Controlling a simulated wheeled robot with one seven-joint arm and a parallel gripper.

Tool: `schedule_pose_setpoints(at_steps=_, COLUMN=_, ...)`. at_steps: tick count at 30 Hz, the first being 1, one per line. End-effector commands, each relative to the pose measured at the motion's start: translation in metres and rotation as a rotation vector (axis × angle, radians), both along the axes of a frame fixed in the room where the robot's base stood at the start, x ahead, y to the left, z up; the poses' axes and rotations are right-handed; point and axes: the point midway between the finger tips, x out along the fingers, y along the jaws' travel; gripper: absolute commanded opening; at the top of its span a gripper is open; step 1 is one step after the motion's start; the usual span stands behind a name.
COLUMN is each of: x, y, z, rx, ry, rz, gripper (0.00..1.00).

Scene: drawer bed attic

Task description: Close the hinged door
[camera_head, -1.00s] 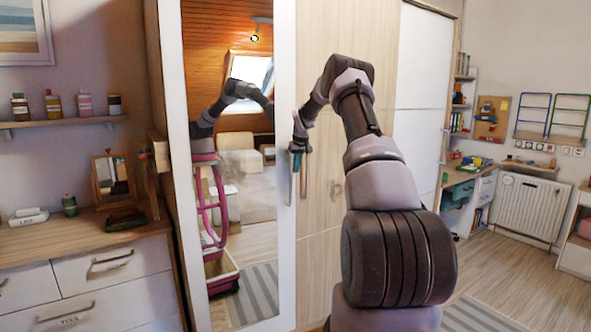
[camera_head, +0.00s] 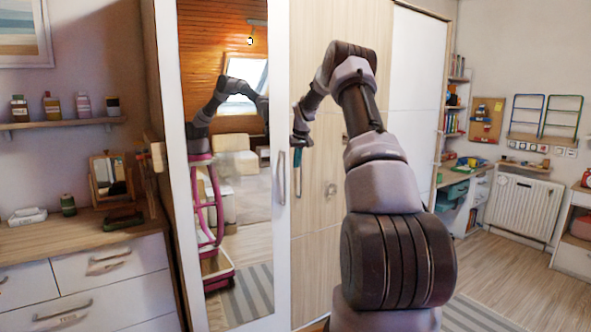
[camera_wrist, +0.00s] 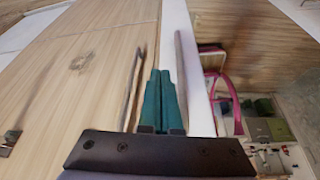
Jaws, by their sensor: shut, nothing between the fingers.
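The hinged door is a tall mirrored wardrobe door with a white frame (camera_head: 277,240). A slim upright handle (camera_head: 282,178) is on its right edge. The frame shows as a white strip in the wrist view (camera_wrist: 203,95), with the mirror to its right. I cannot tell whether the door is flush with its neighbour. My gripper (camera_head: 297,168) is just right of this handle, in front of the wooden door. Its teal fingers (camera_wrist: 157,95) are shut and empty in the wrist view, between two bar handles, the mirrored door's (camera_wrist: 181,65) on the right. Contact is unclear.
A light wooden wardrobe door (camera_head: 316,250) adjoins on the right, partly behind my arm. A dresser (camera_head: 85,255) stands left of the mirrored door, with a shelf of bottles (camera_head: 70,123) above. Open floor (camera_head: 510,290) lies at the right, before a radiator (camera_head: 524,207).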

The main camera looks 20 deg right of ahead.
Motion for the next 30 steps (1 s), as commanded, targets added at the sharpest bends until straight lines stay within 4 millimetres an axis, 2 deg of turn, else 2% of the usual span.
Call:
schedule_pose_setpoints(at_steps=3, x=-0.008, y=0.000, z=0.021, rx=0.000, ry=-0.002, rz=-0.001, gripper=0.00)
schedule_pose_setpoints(at_steps=9, x=-0.019, y=-0.001, z=0.048, rx=0.000, ry=-0.001, rz=0.000, gripper=0.00)
schedule_pose_setpoints(at_steps=14, x=-0.022, y=-0.002, z=0.053, rx=-0.001, ry=-0.003, rz=0.002, gripper=0.00)
schedule_pose_setpoints(at_steps=17, x=-0.018, y=-0.006, z=0.038, rx=-0.013, ry=-0.031, rz=0.008, gripper=0.00)
schedule_pose_setpoints(at_steps=20, x=-0.007, y=-0.013, z=0.005, rx=-0.038, ry=-0.095, rz=0.025, gripper=0.00)
schedule_pose_setpoints(at_steps=24, x=0.007, y=-0.017, z=-0.049, rx=-0.068, ry=-0.234, rz=0.051, gripper=0.00)
schedule_pose_setpoints(at_steps=30, x=0.012, y=-0.009, z=-0.110, rx=-0.083, ry=-0.458, rz=0.081, gripper=0.00)
